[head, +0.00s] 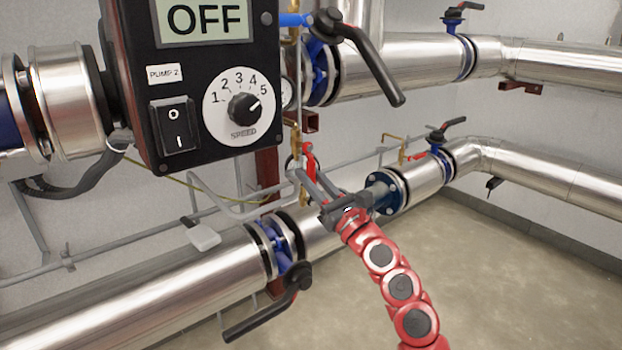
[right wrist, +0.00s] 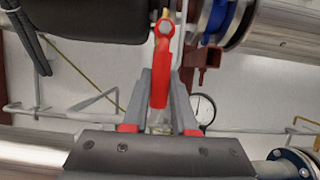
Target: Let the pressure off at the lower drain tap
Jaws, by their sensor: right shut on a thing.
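The lower drain tap has a red lever (head: 309,157) on a small brass fitting (head: 297,176) above the lower silver pipe (head: 335,226). In the right wrist view the red lever (right wrist: 161,72) hangs down from its brass pivot. My right gripper (head: 312,180) reaches up to it from the front on a red arm. In the right wrist view its two grey fingers (right wrist: 161,95) are closed on either side of the lever's lower part. My left gripper is not in view.
A black pump box (head: 205,85) reading OFF hangs close at the upper left. Long black valve levers stick out at the top (head: 372,55) and lower middle (head: 262,318). Another tap with a red handle (head: 417,157) sits further right. The floor (head: 520,270) at right is clear.

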